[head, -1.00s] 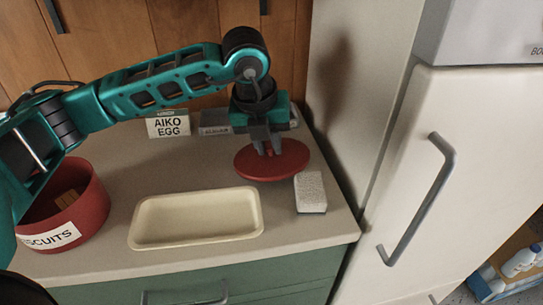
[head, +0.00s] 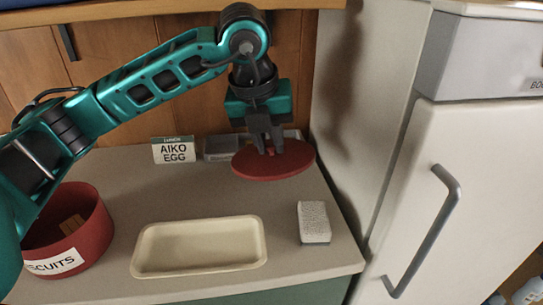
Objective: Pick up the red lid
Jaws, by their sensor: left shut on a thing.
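The red lid (head: 273,165) is a flat round disc at the back right of the worktop in the head view. My left gripper (head: 265,145) points down at its middle, with its fingers shut on the lid's top, where the grip is mostly hidden by the fingers. The lid appears raised above the worktop. My right gripper is not in view.
A red biscuits tub (head: 92,218) stands at the left. A cream tray (head: 146,250) lies at the front. A white and grey block (head: 313,221) is at the right. A card reading AIKO EGG (head: 173,150) stands at the back. A white fridge (head: 480,160) bounds the right side.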

